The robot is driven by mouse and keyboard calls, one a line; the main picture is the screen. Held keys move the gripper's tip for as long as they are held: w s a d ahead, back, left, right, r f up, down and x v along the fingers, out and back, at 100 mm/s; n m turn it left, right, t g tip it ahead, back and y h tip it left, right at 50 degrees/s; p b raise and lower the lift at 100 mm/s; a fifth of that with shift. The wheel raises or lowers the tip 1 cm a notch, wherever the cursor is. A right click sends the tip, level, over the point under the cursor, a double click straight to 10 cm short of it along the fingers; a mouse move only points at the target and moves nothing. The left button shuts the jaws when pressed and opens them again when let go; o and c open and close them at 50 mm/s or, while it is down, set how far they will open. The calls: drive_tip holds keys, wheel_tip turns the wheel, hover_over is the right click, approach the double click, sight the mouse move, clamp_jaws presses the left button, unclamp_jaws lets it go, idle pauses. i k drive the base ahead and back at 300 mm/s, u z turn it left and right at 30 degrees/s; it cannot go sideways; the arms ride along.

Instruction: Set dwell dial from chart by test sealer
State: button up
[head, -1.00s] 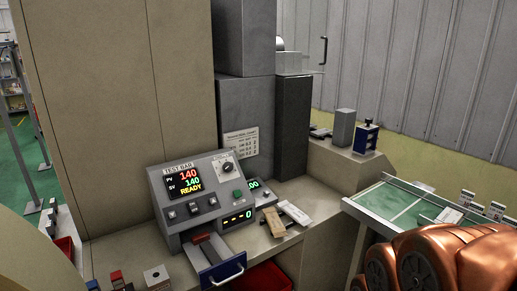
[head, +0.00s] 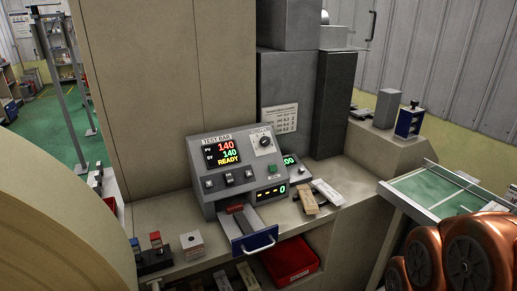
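The test sealer (head: 205,199) is a grey console marked TEST BAR on the bench. Its screen (head: 222,152) reads PV 140, SV 140, READY. The dwell dial (head: 264,142), a round knob on a pale plate, is at the panel's upper right; its setting is too small to read. A small display (head: 271,192) low on the front shows dashes and a 0. The white chart (head: 280,120) is on the dark grey column behind; its rows are too small to read surely. My gripper is not in view; copper-coloured links of my arm show at the lower right.
A blue-fronted drawer (head: 255,241) with a handle sticks out below the sealer. A red bin (head: 291,262) is beneath the bench. Small blocks (head: 307,201) lie right of the sealer. A green-topped table (head: 436,190) stands at right; a large tan curved shape (head: 60,220) fills the lower left.

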sight(265, 141)
drive_tip(key=u, duration=0.3)
drive_tip(key=i, duration=1.2)
drive_tip(key=z, duration=0.05)
